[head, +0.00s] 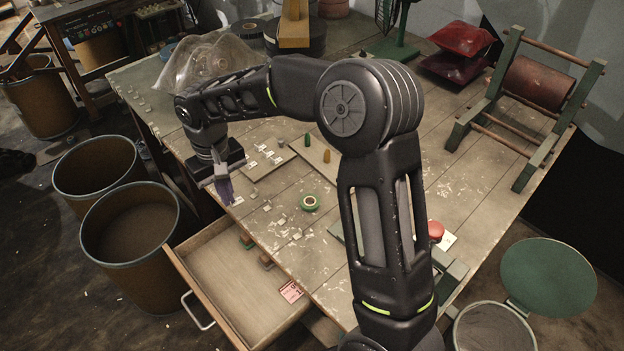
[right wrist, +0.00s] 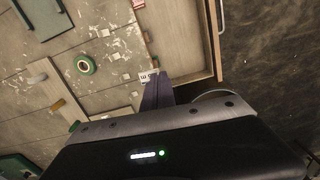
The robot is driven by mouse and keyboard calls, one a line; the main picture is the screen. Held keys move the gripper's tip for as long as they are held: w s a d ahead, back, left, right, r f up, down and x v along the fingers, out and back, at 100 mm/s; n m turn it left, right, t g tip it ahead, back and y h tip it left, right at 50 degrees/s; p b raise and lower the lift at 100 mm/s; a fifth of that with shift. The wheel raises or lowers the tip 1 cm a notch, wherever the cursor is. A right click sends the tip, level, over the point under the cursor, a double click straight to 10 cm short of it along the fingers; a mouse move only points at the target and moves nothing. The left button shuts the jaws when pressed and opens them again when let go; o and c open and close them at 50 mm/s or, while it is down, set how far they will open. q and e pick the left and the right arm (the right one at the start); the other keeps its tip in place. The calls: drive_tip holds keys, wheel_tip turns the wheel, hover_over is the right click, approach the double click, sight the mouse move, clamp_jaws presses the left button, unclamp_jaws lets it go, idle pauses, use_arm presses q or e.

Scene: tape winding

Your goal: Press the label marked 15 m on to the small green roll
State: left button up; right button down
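The small green roll (head: 309,202) lies flat on the table, a green ring with a pale centre; it also shows in the right wrist view (right wrist: 85,64). My right gripper (head: 227,199) is over the table's front left edge, left of the roll and apart from it. Its purple fingers (right wrist: 155,90) are together, with a small white printed label (right wrist: 148,76) at their tips. The label looks pinched between them; its print is too small to read surely. A card with several white labels (head: 252,178) lies behind the gripper. My left gripper is out of view.
An open drawer (head: 235,285) sticks out below the table edge, with a red-and-white card (head: 291,291) in it. Small pale squares lie scattered near the roll. A wooden frame with a brown roller (head: 538,84) stands at right. Two bins (head: 130,240) stand at left.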

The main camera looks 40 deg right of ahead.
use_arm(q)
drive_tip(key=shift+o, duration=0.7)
use_arm(e)
drive_tip(key=shift+d+f, duration=0.1)
drive_tip(key=shift+d, duration=0.3)
use_arm(q)
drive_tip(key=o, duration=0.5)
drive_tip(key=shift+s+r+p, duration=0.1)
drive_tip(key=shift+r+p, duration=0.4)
drive_tip(key=shift+p, duration=0.05)
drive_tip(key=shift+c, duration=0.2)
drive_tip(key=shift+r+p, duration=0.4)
drive_tip(key=shift+p, duration=0.05)
use_arm(e)
drive_tip(key=s+d+f+n, duration=0.2)
drive_tip(key=d+n, duration=0.3)
drive_tip(key=d, duration=0.5)
drive_tip(key=s+d+f+n, duration=0.2)
drive_tip(key=d+n, duration=0.3)
drive_tip(key=d, duration=0.5)
drive_tip(key=shift+f, duration=0.85)
